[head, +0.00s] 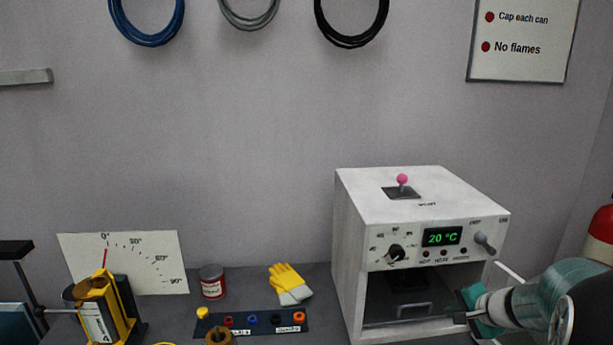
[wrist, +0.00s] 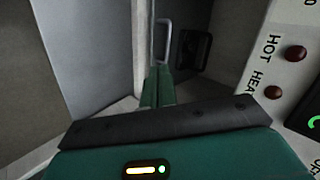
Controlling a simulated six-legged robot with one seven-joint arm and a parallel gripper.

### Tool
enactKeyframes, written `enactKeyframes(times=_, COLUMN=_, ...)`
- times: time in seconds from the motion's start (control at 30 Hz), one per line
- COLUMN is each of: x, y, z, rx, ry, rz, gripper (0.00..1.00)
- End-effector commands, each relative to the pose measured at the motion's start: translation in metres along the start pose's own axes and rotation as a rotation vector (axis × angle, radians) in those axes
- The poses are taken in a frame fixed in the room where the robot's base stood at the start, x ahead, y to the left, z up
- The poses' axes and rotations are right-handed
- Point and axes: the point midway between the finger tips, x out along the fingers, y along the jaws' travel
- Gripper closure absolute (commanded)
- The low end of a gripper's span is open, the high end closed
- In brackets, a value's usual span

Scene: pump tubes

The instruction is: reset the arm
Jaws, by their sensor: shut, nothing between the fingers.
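My gripper (head: 458,315) is at the front right of the white oven (head: 420,205), beside its open chamber. In the wrist view its green fingers (wrist: 157,82) are closed together with nothing between them. They point toward a pale metal handle (wrist: 163,40) and a dark part (wrist: 192,48) further in. Contact with the handle cannot be told. My arm enters from the right in the head view and hides the oven's lower right corner.
The oven display (head: 442,236) reads 20 °C. A pink-knobbed lever (head: 402,180) stands on its top. Left are a glove (head: 288,284), a red can (head: 212,282), a dark strip with coloured caps (head: 270,321) and a yellow stand (head: 103,310). A red cylinder (head: 602,235) is far right.

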Motion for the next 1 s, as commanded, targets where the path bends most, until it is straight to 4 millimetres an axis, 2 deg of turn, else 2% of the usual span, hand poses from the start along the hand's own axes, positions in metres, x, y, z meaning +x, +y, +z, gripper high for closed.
enactKeyframes(times=0.03, x=-0.011, y=-0.019, z=0.027, rx=-0.076, ry=-0.033, rz=0.003, gripper=1.00)
enactKeyframes(times=0.2, x=-0.045, y=-0.051, z=0.105, rx=-0.305, ry=-0.127, rz=0.044, gripper=1.00)
enactKeyframes(times=0.33, x=-0.075, y=-0.060, z=0.160, rx=-0.480, ry=-0.180, rz=0.085, gripper=1.00)
enactKeyframes(times=0.5, x=-0.114, y=-0.056, z=0.220, rx=-0.705, ry=-0.219, rz=0.148, gripper=1.00)
enactKeyframes(times=0.6, x=-0.138, y=-0.047, z=0.247, rx=-0.835, ry=-0.221, rz=0.188, gripper=1.00)
enactKeyframes(times=0.73, x=-0.166, y=-0.030, z=0.274, rx=-0.995, ry=-0.203, rz=0.243, gripper=1.00)
enactKeyframes(times=0.9, x=-0.193, y=-0.010, z=0.290, rx=-1.152, ry=-0.157, rz=0.303, gripper=1.00)
enactKeyframes(times=1.0, x=-0.200, y=-0.004, z=0.293, rx=-1.197, ry=-0.138, rz=0.322, gripper=1.00)
